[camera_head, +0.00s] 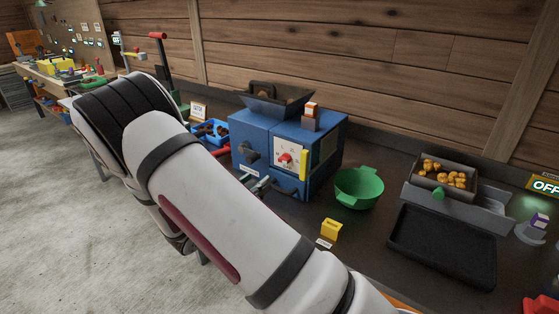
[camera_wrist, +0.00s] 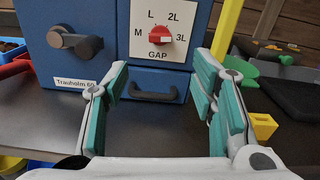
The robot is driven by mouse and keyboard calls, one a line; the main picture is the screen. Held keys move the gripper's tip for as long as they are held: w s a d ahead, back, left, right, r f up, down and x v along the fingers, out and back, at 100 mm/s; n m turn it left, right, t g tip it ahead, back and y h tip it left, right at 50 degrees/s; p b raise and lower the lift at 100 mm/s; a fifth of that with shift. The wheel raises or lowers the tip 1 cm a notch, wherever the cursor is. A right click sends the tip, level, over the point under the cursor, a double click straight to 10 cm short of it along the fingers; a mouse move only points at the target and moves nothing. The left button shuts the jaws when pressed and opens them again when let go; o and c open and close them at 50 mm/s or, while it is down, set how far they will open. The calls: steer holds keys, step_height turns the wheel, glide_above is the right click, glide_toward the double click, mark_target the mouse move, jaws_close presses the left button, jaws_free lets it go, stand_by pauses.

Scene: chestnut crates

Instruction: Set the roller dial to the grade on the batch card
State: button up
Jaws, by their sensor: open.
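The roller dial (camera_wrist: 159,34) is a red knob on a white plate marked M, L, 2L, 3L and GAP, on the front of a blue machine (camera_wrist: 202,20). Its white pointer mark lies on the knob's lower right, seemingly towards 3L. The dial also shows small in the head view (camera_head: 285,158). My gripper (camera_wrist: 160,85) is open and empty in front of the machine, fingers apart below the dial and not touching it. A small pale card (camera_head: 198,110) stands behind the blue crate; its writing is too small to read, and I cannot tell if it is the batch card.
A crank handle (camera_wrist: 75,40) sticks out left of the dial, and a drawer-like handle (camera_wrist: 152,93) lies below it. A yellow bar (camera_wrist: 226,28) stands on the right. A green bowl (camera_head: 358,187) and yellow block (camera_head: 331,229) are right of the machine. A black tray (camera_head: 440,245) lies farther right.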

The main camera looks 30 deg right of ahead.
mark_target(282, 162)
steer(key=x, duration=1.3)
steer(key=shift+d, duration=0.2)
steer(key=shift+p, duration=0.3)
steer(key=c, duration=1.1)
